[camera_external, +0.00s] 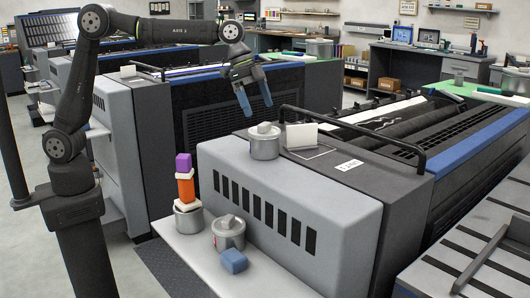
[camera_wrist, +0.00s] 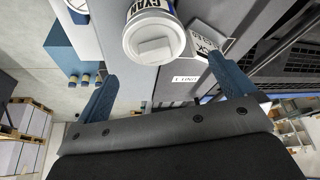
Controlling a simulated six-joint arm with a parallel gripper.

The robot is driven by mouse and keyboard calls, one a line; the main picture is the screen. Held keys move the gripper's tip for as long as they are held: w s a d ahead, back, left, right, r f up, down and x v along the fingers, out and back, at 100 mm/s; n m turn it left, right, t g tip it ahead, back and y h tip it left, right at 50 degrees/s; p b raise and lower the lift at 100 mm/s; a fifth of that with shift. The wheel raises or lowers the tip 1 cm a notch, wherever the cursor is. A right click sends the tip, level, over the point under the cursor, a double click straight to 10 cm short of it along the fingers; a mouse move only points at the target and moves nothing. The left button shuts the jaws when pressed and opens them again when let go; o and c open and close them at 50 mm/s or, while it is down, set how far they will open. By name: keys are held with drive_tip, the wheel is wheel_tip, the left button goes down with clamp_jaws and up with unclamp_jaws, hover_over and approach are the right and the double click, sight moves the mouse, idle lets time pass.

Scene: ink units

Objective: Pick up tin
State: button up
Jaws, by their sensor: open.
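A grey metal tin (camera_external: 264,148) stands upright on top of the front grey press unit, with a small pale block on its lid. In the wrist view this tin (camera_wrist: 150,42) is marked CYAN and lies ahead, between the lines of my two fingers. My gripper (camera_external: 257,107) hangs above the tin, apart from it, with its blue fingers pointing down. In the wrist view my gripper (camera_wrist: 165,85) is open and empty. Two more tins stand on the lower ledge: one tin (camera_external: 188,222) under stacked blocks, another tin (camera_external: 229,240) with a grey block on its lid.
An orange block (camera_external: 185,188) and a purple block (camera_external: 183,163) are stacked on the left lower tin. A blue block (camera_external: 233,261) lies on the ledge. A white card (camera_external: 302,136) and a black rail (camera_external: 355,141) are right of the upper tin.

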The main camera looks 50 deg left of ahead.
sight(263, 123)
drive_tip(key=x, duration=0.4)
drive_tip(key=shift+d+f, duration=0.1)
drive_tip(key=shift+f, duration=0.05)
drive_tip(key=x, duration=0.5)
drive_tip(key=shift+s, duration=0.25)
drive_tip(key=c, duration=1)
drive_tip(key=shift+c, duration=1.3)
